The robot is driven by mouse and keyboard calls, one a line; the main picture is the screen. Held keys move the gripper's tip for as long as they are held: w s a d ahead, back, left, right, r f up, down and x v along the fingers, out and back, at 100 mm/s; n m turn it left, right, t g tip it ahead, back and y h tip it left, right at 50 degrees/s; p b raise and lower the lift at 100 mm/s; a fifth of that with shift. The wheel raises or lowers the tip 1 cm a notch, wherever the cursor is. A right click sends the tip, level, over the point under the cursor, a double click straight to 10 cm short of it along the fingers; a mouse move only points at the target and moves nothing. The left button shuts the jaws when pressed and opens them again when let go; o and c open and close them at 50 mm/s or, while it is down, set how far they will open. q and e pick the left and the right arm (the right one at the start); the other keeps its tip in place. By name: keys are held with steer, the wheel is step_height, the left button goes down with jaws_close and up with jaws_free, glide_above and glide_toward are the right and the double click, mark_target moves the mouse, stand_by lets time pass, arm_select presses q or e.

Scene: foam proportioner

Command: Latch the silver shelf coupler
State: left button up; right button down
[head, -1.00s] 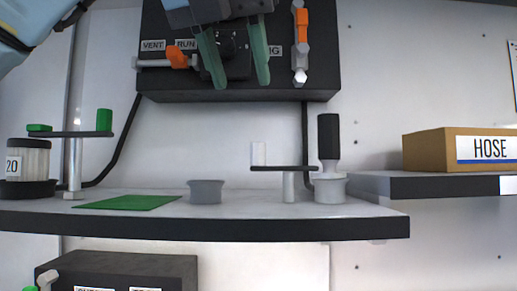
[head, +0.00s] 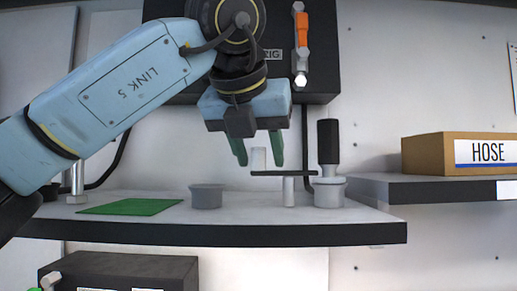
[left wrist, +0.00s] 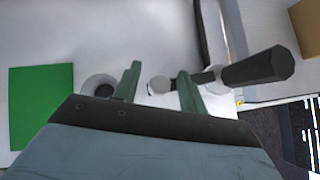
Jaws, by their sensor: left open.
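The silver shelf coupler stands at the right of the white shelf. It has a pale upright tab (head: 258,158), a thin dark arm (head: 300,173) and a short silver post (head: 288,190). My left gripper (head: 260,165) points down, open, with one finger on each side of the tab in the head view. In the left wrist view the round top of the tab (left wrist: 160,85) lies between the open fingers (left wrist: 159,76), apart from both. Whether the fingers reach down past its top is hard to tell. My right gripper is not in view.
An empty grey cup (head: 206,196) and a green mat (head: 130,207) are to the left. A dark panel (head: 322,75) hangs behind. A HOSE box (head: 430,153) sits on the right shelf.

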arm_select(q)
jaws_close()
steer(key=shift+w+m+h+p, duration=0.25)
steer(key=shift+m+h+p, duration=0.05)
steer(key=shift+m+h, duration=0.35)
jaws_free()
steer(key=shift+r, duration=0.1)
